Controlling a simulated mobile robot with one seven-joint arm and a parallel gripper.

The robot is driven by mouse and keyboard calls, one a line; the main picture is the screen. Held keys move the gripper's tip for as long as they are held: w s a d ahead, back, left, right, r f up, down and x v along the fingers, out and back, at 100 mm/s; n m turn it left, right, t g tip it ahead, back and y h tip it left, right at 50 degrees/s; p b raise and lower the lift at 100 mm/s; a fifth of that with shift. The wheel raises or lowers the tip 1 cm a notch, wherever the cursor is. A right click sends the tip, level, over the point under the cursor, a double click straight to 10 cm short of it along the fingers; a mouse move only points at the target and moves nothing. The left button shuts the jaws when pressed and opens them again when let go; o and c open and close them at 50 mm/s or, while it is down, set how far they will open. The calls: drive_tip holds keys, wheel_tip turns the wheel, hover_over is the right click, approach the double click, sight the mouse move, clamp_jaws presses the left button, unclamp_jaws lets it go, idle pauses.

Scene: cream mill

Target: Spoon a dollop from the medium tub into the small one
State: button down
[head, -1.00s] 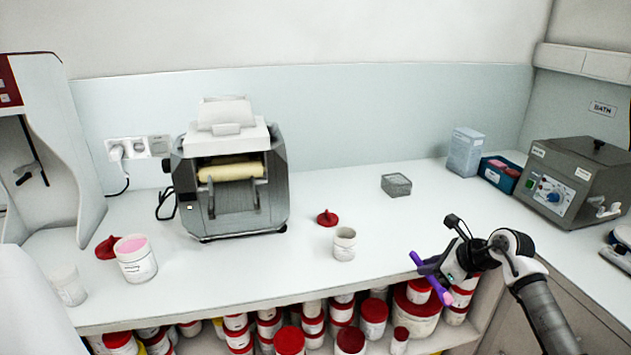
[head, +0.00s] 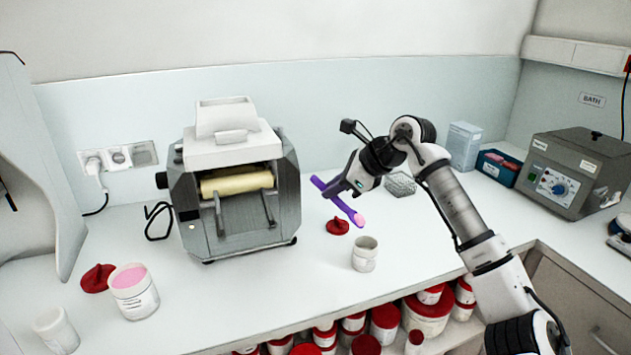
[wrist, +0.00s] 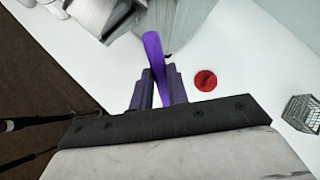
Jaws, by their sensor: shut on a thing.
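My gripper (head: 344,186) is shut on a purple spoon (head: 351,213) above the counter; it also shows in the wrist view (wrist: 159,92). The spoon's lower end carries a pink dollop (head: 359,220). The small tub (head: 365,256) is white, open and upright on the counter, just below and right of the spoon's tip, apart from it. Its inside is mostly hidden. The medium tub (head: 135,300) is white, open and filled with pink cream (head: 128,277), at the counter's left. The small tub does not clearly show in the wrist view.
A red lid (head: 337,226) lies behind the small tub, another (head: 97,278) beside the medium tub. A roller mill (head: 240,185) stands left of my gripper. A white cup (head: 56,331) is at front left. A wire basket (head: 400,184) sits behind my arm.

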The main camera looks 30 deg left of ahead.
sight(337, 200)
drive_tip(key=shift+a, duration=0.3)
drive_tip(key=shift+f+b, duration=1.35)
drive_tip(key=shift+f, duration=1)
drive_tip(key=shift+f, duration=0.2)
drive_tip(key=shift+s+a+b, duration=0.15)
drive_tip(key=shift+a+b, duration=0.1)
drive_tip(key=shift+b, duration=0.2)
idle(0.4)
drive_tip(key=shift+r, duration=0.1)
idle(0.4)
drive_tip(key=shift+r+p, duration=1.7)
drive_tip(key=shift+r, duration=1.25)
